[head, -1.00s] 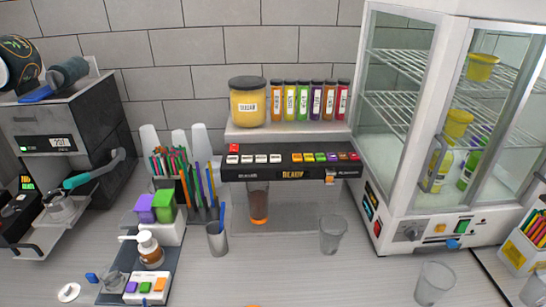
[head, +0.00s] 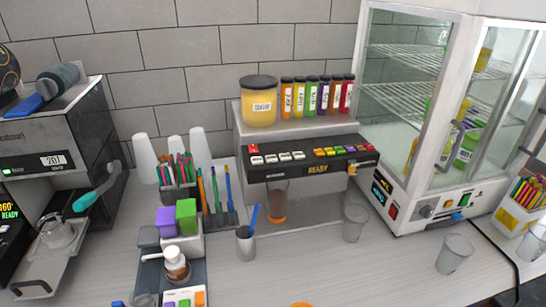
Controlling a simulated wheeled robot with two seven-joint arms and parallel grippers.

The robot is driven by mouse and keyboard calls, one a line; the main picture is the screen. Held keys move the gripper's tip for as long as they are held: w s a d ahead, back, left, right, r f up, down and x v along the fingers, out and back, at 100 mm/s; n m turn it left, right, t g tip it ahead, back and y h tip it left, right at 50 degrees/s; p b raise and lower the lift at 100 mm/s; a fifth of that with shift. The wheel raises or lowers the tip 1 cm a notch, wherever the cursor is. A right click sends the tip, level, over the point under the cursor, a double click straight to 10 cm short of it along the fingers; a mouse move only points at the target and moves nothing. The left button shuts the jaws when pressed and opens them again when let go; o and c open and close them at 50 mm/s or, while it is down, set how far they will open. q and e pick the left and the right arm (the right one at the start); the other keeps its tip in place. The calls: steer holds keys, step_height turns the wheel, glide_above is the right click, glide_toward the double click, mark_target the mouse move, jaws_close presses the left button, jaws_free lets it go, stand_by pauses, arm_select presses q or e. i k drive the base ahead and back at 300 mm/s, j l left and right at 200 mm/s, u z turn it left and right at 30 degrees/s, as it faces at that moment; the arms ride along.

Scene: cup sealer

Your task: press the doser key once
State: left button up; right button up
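The doser (head: 310,171) is a black-fronted machine in the middle of the head view, against the tiled wall. Its lit display (head: 318,169) reads READY. Its top panel carries a red key (head: 253,149), several white keys (head: 278,157) and a group of coloured keys (head: 335,151) at the right. A cup with brown-orange contents (head: 277,205) stands under its front. Neither gripper is in view, and nothing of mine covers the keys.
Clear cups (head: 355,223) (head: 455,254) stand at front right. A grey cup with a blue stick (head: 245,243) and a pump bottle (head: 176,265) stand at front left. A glass cabinet (head: 410,120) is at right, a coffee machine (head: 60,140) at left. An orange thing (head: 302,304) is cut off below.

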mark_target(284, 157)
steer(key=l+u, duration=0.25)
steer(key=l, duration=0.4)
steer(key=l+u, duration=0.25)
steer(key=l, duration=0.35)
